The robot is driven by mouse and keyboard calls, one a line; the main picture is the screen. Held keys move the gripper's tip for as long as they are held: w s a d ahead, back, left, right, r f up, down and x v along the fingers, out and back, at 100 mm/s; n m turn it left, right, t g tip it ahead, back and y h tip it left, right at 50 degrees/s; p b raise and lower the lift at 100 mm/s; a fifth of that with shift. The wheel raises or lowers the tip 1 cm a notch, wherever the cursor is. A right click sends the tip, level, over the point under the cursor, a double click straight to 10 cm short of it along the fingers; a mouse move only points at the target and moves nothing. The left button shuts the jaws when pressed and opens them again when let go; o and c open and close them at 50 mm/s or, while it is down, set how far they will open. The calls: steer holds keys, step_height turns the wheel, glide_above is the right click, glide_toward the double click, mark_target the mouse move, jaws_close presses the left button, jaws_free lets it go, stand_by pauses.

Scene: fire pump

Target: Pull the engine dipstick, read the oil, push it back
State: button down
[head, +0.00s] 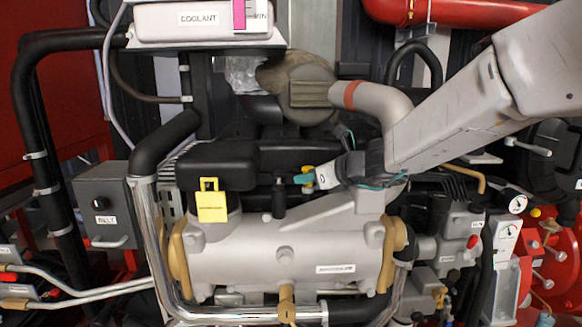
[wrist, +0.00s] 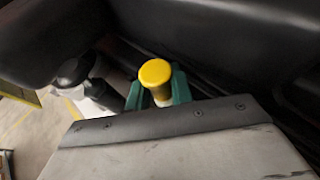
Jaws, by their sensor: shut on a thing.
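The dipstick's round yellow handle (head: 308,180) shows above the engine, right of the middle in the head view. My gripper (head: 306,179) reaches it from the right, with its green fingers at the handle. In the wrist view the yellow cap (wrist: 156,72) stands up between the two green fingertips (wrist: 158,92), and a short pale part shows below it. My gripper is shut on it. The lower part of the dipstick and its tube are hidden, so I cannot tell how deep it sits.
A black-topped post (head: 279,198) stands just left of my gripper; a black knob (wrist: 75,70) shows in the wrist view. A yellow tag (head: 212,203) hangs at the left of the engine. A black cover (head: 215,165) and a grey pipe elbow (head: 380,100) are close by.

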steer(key=shift+f, duration=0.15)
steer(key=c, duration=1.2)
jaws_free()
steer(key=shift+a, duration=0.1)
steer(key=shift+c, duration=0.2)
steer(key=r, duration=0.2)
steer(key=s+r, duration=0.1)
steer(key=shift+r, duration=0.4)
steer(key=s+d+r, duration=0.1)
steer(key=s+d, duration=0.2)
steer(key=s, duration=1.1)
steer(key=shift+s+d, duration=0.15)
steer(key=shift+s, duration=0.2)
steer(key=shift+r, duration=0.1)
